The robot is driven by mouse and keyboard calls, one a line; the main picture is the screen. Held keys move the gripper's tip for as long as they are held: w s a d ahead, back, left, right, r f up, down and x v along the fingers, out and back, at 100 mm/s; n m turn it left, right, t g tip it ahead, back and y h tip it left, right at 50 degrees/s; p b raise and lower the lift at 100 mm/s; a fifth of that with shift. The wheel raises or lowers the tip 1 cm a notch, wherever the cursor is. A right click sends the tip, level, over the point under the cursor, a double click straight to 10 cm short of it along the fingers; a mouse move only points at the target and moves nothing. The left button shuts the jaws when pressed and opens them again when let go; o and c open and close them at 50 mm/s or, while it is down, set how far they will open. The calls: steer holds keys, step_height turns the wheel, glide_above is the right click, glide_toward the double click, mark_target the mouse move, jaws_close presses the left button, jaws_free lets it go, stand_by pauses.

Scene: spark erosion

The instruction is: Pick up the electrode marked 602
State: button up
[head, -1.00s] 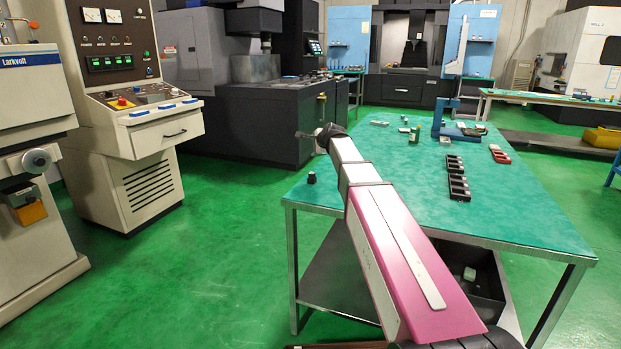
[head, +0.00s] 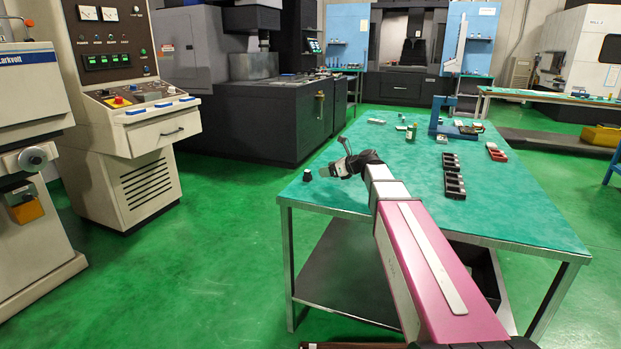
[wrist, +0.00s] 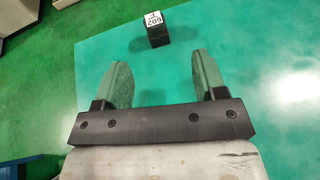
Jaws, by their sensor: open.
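The electrode marked 602 (wrist: 158,36) is a small dark block with a white label on top, standing on the green table top. In the wrist view it is ahead of my fingers, roughly midway between them, and apart from both. In the head view the small dark block (head: 307,175) stands near the table's left corner. My gripper (wrist: 164,80) is open and empty, with its two fingers spread. In the head view my gripper (head: 333,170) is just to the right of the block.
The table (head: 510,215) has a black tray (head: 454,184) of several compartments, a red tray (head: 496,153) and a blue stand (head: 440,120) farther back and right. The table's left edge lies close to the block. The surface around the block is clear.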

mark_target(309, 171)
steer(key=x, duration=0.4)
steer(key=shift+s+x, duration=0.2)
steer(key=shift+x, duration=2.6)
steer(key=shift+a+r, duration=0.15)
steer(key=c, duration=1.1)
